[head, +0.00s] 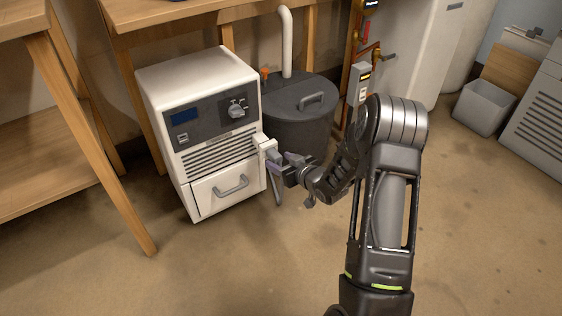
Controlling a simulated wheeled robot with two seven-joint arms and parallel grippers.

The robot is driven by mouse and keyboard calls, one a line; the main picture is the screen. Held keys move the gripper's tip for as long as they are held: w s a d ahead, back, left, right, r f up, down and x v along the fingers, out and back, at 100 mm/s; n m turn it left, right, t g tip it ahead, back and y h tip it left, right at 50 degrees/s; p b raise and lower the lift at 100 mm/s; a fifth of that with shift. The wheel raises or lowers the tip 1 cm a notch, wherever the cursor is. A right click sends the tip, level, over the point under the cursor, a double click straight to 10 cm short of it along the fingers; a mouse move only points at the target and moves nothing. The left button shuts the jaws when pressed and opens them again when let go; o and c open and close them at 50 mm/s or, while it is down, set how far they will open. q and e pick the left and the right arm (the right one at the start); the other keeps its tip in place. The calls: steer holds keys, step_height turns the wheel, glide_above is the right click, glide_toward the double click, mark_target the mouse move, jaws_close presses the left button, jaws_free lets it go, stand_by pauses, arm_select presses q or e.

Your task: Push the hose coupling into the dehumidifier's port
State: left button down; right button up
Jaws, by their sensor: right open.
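The white dehumidifier (163,83) stands on the floor at left centre, with a dark control panel, a vent grille and a drawer with a grey handle. A white block-shaped fitting (262,142) sticks out from its right side near the front; it appears to be the port. My right gripper (279,161) is open right beside this fitting. A small grey piece, perhaps the coupling (272,155), shows at the fitting between the fingertips. A grey hose (277,190) hangs below it. How far the coupling sits in the port cannot be told. My left gripper is out of view.
A dark round tank (290,121) with a white pipe (286,45) stands close behind the gripper. Wooden bench legs (98,135) are at left. A grey bin (483,108) is at far right. The front floor is clear.

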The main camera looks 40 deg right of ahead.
steer(key=shift+s+r+p, duration=0.3)
steer(key=shift+s+p, duration=0.05)
steer(key=shift+s, duration=0.1)
steer(key=p+v, duration=0.2)
steer(key=v, duration=0.4)
steer(key=shift+s+p, duration=0.3)
steer(key=shift+s, duration=0.1)
